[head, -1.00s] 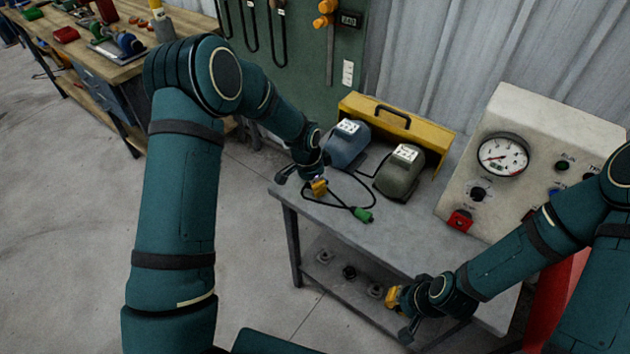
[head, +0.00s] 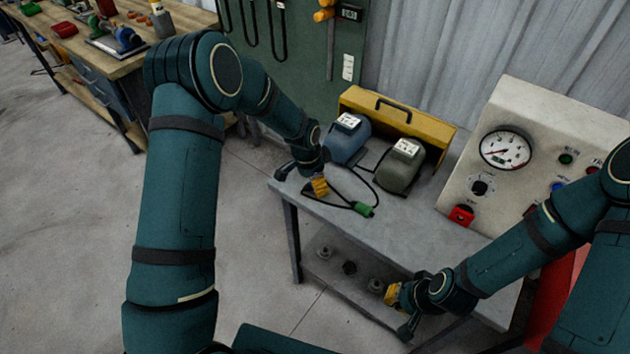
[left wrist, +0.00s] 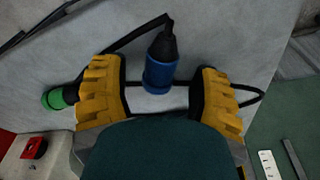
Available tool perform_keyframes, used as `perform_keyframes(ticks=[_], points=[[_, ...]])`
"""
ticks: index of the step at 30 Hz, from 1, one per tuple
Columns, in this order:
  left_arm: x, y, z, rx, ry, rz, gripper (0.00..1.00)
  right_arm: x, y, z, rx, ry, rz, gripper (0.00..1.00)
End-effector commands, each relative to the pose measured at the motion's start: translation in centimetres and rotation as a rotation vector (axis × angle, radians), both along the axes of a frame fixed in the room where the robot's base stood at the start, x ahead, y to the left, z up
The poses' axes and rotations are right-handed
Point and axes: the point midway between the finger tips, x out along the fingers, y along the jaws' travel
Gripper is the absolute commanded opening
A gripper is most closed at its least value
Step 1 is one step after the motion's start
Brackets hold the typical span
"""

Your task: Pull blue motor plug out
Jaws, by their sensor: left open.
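The blue plug (left wrist: 160,75) has a black tapered end and a black cable. In the left wrist view it lies between the two yellow fingers of my open left gripper (left wrist: 160,92), with a gap on each side. In the head view my left gripper (head: 320,187) is low over the left part of the grey table and hides the blue plug. The blue motor (head: 346,141) stands just behind it. A green plug (head: 363,209) lies to the right on a black cable; it also shows in the left wrist view (left wrist: 56,98). My right gripper (head: 392,293) is at the table's front edge; its jaw opening is unclear.
The grey table (head: 430,232) also holds a grey-green motor (head: 399,167), a yellow guard with a handle (head: 437,134), and a cream control panel (head: 517,190) with a gauge and a red switch (head: 461,215). Small parts lie on the lower shelf (head: 335,284). A workbench stands at the far left.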

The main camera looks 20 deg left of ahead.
Motion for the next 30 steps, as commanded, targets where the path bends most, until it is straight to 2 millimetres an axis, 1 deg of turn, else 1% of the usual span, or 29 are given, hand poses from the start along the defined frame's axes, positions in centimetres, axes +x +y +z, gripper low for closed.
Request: perform_keyframes(ticks=[5, 12, 15, 18, 23, 30], points=[[-0.2, 0.3, 2.7, -0.001, -0.005, 0.001, 0.61, 0.0, 0.0, 0.0, 0.000, 0.000, 0.000, 0.00], [-0.8, 1.0, 7.5, 0.000, -0.004, 0.001, 0.61, 0.0, 0.0, 0.0, 0.000, 0.000, 0.000, 0.00], [-1.0, 1.2, 9.2, -0.001, -0.003, 0.000, 0.61, 0.0, 0.0, 0.0, 0.000, 0.000, 0.000, 0.00], [-1.1, 1.3, 10.4, -0.001, -0.002, 0.000, 0.61, 0.0, 0.0, 0.0, 0.000, 0.000, 0.000, 0.00], [-1.3, 1.4, 11.4, -0.001, -0.001, 0.000, 0.61, 0.0, 0.0, 0.0, 0.000, 0.000, 0.000, 0.00], [-1.3, 1.5, 11.5, 0.000, 0.000, -0.001, 0.61, 0.0, 0.0, 0.0, 0.000, 0.000, 0.000, 0.00]])
